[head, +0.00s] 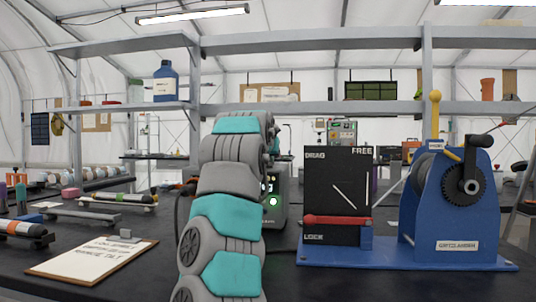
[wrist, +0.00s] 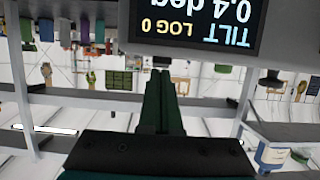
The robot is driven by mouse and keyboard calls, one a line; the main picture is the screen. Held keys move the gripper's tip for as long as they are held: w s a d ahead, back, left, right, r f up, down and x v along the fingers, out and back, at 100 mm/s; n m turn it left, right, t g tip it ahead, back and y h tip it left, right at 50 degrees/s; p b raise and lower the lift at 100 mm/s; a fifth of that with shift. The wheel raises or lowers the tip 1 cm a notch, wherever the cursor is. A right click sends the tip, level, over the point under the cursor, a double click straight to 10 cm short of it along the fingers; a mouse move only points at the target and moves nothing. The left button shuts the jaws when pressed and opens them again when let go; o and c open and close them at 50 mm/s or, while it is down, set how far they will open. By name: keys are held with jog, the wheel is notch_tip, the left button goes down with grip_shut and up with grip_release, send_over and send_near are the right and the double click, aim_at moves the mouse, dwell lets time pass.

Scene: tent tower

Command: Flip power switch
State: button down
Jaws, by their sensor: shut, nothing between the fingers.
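A grey device (head: 281,212) with a round green-lit spot (head: 272,201) stands on the black bench, mostly hidden behind my arm in the head view. I cannot tell whether the lit spot is the power switch. In the wrist view, which is upside down, a dark display (wrist: 195,25) reads "TILT", "LOG 0" and "0.4 deg". My gripper (wrist: 158,75) is shut and empty, its fingers pointing toward the display housing's edge. Contact cannot be told. The gripper is hidden behind my arm in the head view.
Right of the device, a black DRAG/FREE/LOCK panel (head: 338,180) with a red lever (head: 337,220) and a blue winch (head: 445,215) stand on a blue base. A clipboard (head: 92,259) lies left. A shelf (head: 120,107) with a blue bottle (head: 165,82) is behind.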

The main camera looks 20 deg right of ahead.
dwell(0.4)
jog(key=shift+w+d+f+b, duration=0.2)
jog(key=shift+d+f+b, duration=0.05)
jog(key=shift+f+b, duration=0.15)
jog(key=shift+a+r, duration=0.15)
jog(key=shift+r, duration=0.1)
jog(key=shift+r+p, duration=0.3)
jog(key=shift+p, duration=0.2)
jog(key=shift+r+p, duration=0.3)
jog(key=shift+r, duration=0.1)
